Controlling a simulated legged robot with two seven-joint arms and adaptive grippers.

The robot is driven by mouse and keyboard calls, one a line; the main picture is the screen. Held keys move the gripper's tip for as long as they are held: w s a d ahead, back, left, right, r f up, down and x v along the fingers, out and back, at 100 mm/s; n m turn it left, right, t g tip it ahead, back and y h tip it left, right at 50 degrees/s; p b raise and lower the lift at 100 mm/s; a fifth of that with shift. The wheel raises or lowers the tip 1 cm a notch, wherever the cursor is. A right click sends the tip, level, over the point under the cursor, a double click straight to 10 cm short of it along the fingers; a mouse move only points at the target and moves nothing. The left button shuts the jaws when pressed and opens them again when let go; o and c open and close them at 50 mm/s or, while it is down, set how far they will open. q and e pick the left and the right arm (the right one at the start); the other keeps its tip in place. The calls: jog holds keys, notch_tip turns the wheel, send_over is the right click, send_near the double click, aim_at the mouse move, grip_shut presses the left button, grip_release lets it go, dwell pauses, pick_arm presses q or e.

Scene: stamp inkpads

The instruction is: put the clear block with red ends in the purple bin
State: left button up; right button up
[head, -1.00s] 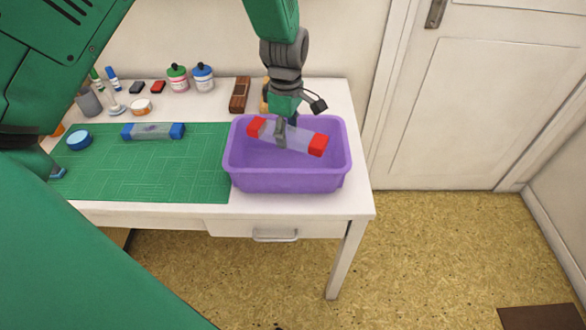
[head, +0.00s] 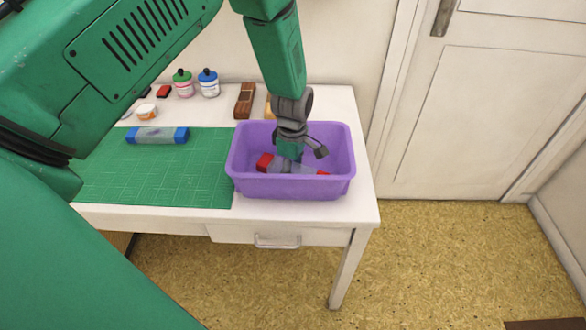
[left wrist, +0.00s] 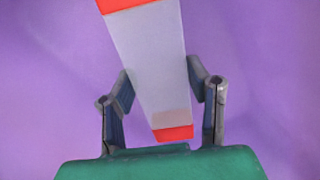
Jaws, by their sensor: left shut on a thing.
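The clear block with red ends (head: 265,162) is down inside the purple bin (head: 290,187), partly hidden by my gripper and the bin's front wall. My left gripper (head: 286,167) reaches down into the bin and is shut on the block's middle. In the left wrist view the block (left wrist: 148,60) lies between the two fingers of the gripper (left wrist: 162,100), with purple bin surface (left wrist: 260,60) behind it. I cannot tell whether the block touches the bin floor. My right gripper does not show.
A clear block with blue ends (head: 157,135) lies on the green mat (head: 150,180) left of the bin. Two bottles (head: 208,83), a brown wooden item (head: 244,100) and small pads stand along the back of the white table (head: 365,205).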

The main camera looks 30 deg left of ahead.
pick_arm(q)
jog(key=o, duration=1.4)
jog(key=shift+f, duration=0.1)
notch_tip(320, 180, up, 12)
jog(key=shift+r+p, duration=0.15)
jog(key=shift+p, duration=0.3)
jog(key=shift+s, duration=0.1)
